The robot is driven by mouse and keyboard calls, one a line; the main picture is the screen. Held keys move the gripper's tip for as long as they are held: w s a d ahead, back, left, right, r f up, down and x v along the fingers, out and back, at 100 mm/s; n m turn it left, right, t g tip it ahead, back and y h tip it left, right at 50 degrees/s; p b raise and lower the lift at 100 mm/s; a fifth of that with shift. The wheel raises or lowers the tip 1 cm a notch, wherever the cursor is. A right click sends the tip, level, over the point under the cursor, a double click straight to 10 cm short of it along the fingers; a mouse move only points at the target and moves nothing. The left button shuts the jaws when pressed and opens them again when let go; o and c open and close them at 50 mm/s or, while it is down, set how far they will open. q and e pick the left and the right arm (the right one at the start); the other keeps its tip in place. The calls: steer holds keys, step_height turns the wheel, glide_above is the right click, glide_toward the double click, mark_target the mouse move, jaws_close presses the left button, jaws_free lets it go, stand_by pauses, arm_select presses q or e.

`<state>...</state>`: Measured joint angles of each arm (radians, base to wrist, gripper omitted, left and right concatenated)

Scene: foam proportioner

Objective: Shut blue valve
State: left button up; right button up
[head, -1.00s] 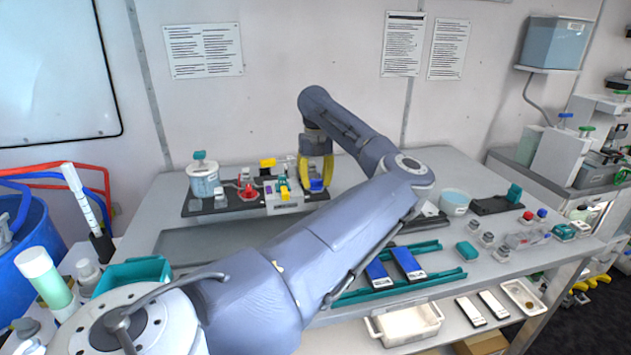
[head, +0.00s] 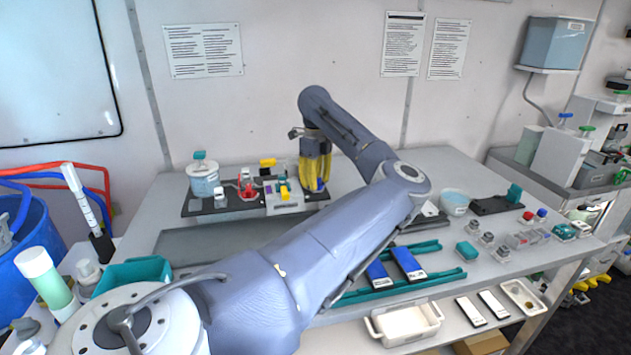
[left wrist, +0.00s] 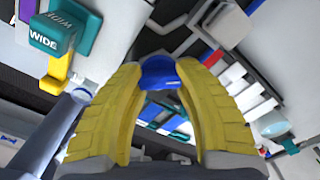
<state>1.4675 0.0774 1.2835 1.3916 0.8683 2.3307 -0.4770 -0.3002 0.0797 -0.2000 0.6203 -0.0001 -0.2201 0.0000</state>
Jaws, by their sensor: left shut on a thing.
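The blue valve (left wrist: 160,72) shows in the left wrist view as a small blue handle between the tips of two yellow fingers. My left gripper (left wrist: 158,78) is shut on it, with a finger on each side. In the head view the left gripper (head: 315,182) points down at the right end of the dark proportioner base (head: 230,205). The fingers hide most of the valve there; a bit of blue shows at their tips. My right gripper is not in view.
Left of the gripper stand a yellow-topped block (head: 283,197), a red valve (head: 247,185) and a white tub (head: 203,180). In the left wrist view a teal block marked WIDE (left wrist: 50,35) is close to the left finger. The bench right of the base holds a pale blue bowl (head: 455,202).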

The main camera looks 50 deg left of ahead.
arm_select(q)
steer(key=n, duration=0.5)
steer(key=shift+n, duration=0.3)
steer(key=shift+c, duration=0.2)
steer(key=shift+n, duration=2)
steer(key=o, duration=1.1)
step_height(320, 180, up, 12)
